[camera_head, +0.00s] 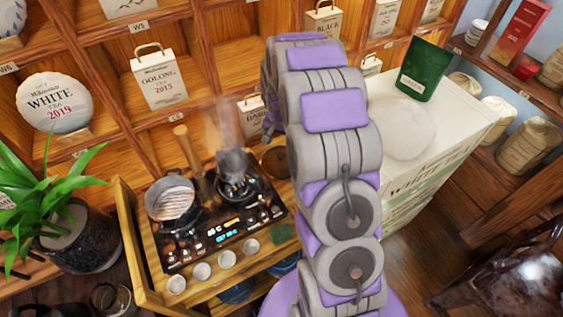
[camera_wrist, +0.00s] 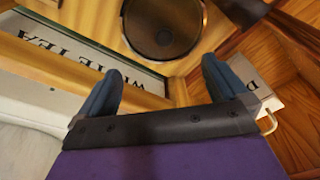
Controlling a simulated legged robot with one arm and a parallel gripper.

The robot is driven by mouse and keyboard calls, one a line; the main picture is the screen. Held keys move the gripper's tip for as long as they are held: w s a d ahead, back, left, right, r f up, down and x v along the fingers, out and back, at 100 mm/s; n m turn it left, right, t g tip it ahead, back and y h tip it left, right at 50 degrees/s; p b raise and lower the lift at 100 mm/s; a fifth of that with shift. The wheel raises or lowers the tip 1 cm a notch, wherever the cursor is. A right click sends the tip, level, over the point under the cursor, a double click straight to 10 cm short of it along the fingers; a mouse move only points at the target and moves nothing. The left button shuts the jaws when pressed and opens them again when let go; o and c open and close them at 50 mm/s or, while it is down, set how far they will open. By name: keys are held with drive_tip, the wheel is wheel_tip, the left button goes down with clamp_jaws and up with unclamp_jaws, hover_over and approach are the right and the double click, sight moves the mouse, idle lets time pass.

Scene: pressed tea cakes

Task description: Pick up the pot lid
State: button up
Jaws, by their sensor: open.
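A round dark disc with a brown rim, which looks like the pot lid (camera_wrist: 163,27), lies on wood at the top middle of the wrist view. In the head view the lid (camera_head: 275,160) is partly hidden behind my arm, right of the stove. My gripper (camera_wrist: 162,72) is open and empty, its two dark fingers apart and pointing toward the lid. The lid shows beyond the fingertips, not between them; whether they touch it I cannot tell. The head view hides my gripper behind my arm.
A steaming pot (camera_head: 235,180) and a steel pot (camera_head: 170,198) stand on the black stove (camera_head: 222,232). Several small cups line its front. A white tea box (camera_head: 440,125) stands right of my arm. Tea shelves rise behind; a plant (camera_head: 70,215) stands left.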

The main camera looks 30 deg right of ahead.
sight(281, 156)
drive_tip(key=f, duration=0.3)
drive_tip(key=f+b, duration=0.1)
drive_tip(key=f, duration=0.1)
drive_tip(key=shift+w+a+f, duration=0.25)
drive_tip(key=shift+w+f, duration=0.05)
drive_tip(key=f, duration=0.1)
drive_tip(key=f+b, duration=0.1)
drive_tip(key=f, duration=0.3)
drive_tip(key=shift+w+d+f+b, duration=0.15)
drive_tip(key=shift+w+d+b, duration=0.15)
drive_tip(key=shift+w+b, duration=0.1)
drive_tip(key=shift+s+a, duration=0.1)
drive_tip(key=shift+c, duration=0.2)
drive_tip(key=shift+s, duration=0.25)
drive_tip(key=c, duration=1.7)
drive_tip(key=shift+a, duration=0.1)
drive_tip(key=shift+c, duration=0.2)
